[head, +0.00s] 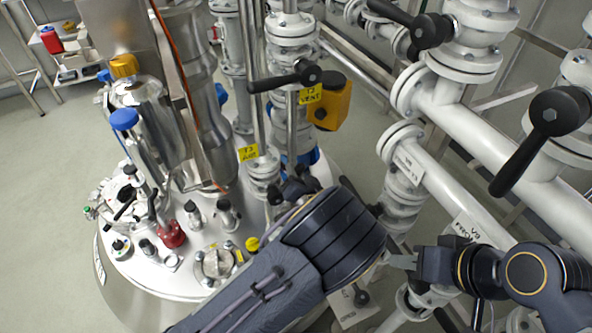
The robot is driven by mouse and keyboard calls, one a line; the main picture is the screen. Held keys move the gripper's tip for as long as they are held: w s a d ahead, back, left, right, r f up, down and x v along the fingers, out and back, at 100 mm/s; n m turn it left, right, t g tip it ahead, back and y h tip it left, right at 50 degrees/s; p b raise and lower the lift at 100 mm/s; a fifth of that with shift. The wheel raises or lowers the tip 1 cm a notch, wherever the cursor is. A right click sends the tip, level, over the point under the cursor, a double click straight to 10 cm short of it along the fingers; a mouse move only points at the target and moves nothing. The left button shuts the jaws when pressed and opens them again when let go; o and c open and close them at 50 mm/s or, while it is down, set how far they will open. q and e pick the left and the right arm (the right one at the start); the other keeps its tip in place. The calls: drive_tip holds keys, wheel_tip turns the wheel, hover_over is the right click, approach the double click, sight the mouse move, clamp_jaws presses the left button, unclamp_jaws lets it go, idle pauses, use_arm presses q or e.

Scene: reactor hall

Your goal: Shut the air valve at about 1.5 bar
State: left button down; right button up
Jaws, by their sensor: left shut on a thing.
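The yellow tag (248,153), whose small print seems to read T3 and AIR, hangs on a white flanged valve line (264,172) on top of the steel vessel. My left arm comes in from the bottom, and its thick dark wrist hides most of its gripper. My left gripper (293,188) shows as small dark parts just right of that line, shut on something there. It looks like the valve's dark lever, but the grip is mostly hidden. My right gripper (402,262) points left, beside my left wrist; its finger gap cannot be made out. No readable pressure dial shows.
A black lever (285,79) sits above the yellow VENT tag (310,95) and a yellow box (334,103). White pipes with black levers (541,140) crowd the right side. A red-based fitting (171,234) stands on the vessel lid. Open floor (45,200) lies left.

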use_arm(q)
drive_tip(key=shift+d+f, duration=0.1)
drive_tip(key=shift+d, duration=0.1)
drive_tip(key=c, duration=1.3)
unclamp_jaws()
drive_tip(key=shift+a, duration=0.1)
drive_tip(key=shift+b+v, duration=0.45)
drive_tip(key=shift+v, duration=3.5)
